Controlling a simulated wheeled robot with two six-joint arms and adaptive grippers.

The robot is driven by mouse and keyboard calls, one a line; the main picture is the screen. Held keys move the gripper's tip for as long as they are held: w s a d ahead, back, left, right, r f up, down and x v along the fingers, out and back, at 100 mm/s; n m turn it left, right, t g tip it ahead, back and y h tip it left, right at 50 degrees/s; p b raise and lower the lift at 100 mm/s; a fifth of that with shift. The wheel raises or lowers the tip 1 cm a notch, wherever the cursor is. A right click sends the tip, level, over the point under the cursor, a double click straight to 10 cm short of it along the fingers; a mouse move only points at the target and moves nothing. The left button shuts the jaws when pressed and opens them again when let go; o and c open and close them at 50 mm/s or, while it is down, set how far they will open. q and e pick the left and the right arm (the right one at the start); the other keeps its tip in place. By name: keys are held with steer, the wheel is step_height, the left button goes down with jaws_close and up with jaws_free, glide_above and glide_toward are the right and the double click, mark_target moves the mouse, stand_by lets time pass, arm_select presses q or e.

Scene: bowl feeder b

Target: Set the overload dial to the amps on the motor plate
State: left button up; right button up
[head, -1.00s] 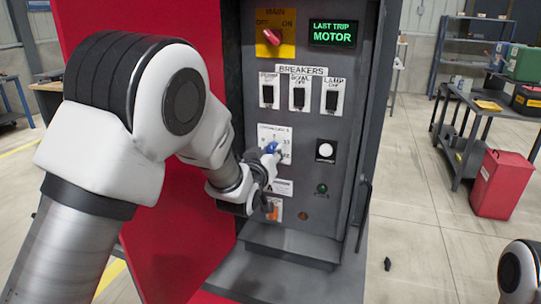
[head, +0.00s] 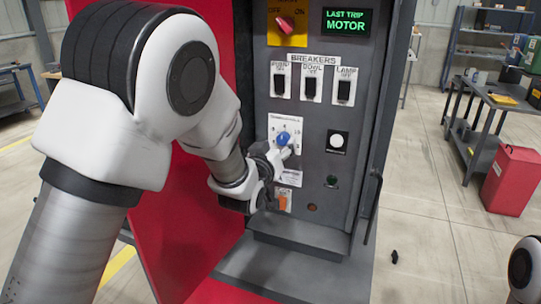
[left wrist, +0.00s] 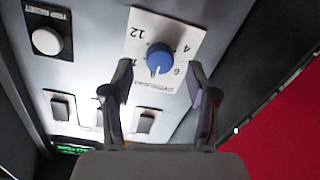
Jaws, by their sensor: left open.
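The overload dial (head: 284,138) is a blue round knob on a white numbered card, low on the grey panel. In the left wrist view the dial (left wrist: 160,57) is seen close, with a white mark on its lower side. Numbers 4, 6 and 12 show around it; I cannot tell exactly which the mark points at. No motor plate is visible. My right gripper is out of view.
Above the dial are black breaker switches (head: 311,84), a red main switch (head: 286,24) and a green "LAST TRIP MOTOR" display (head: 347,22). A white button (head: 337,141) sits right of the dial. The red door (head: 185,235) stands left.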

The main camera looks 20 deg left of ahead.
arm_select(q)
steer(key=s, duration=0.9)
steer(key=shift+r, duration=0.35)
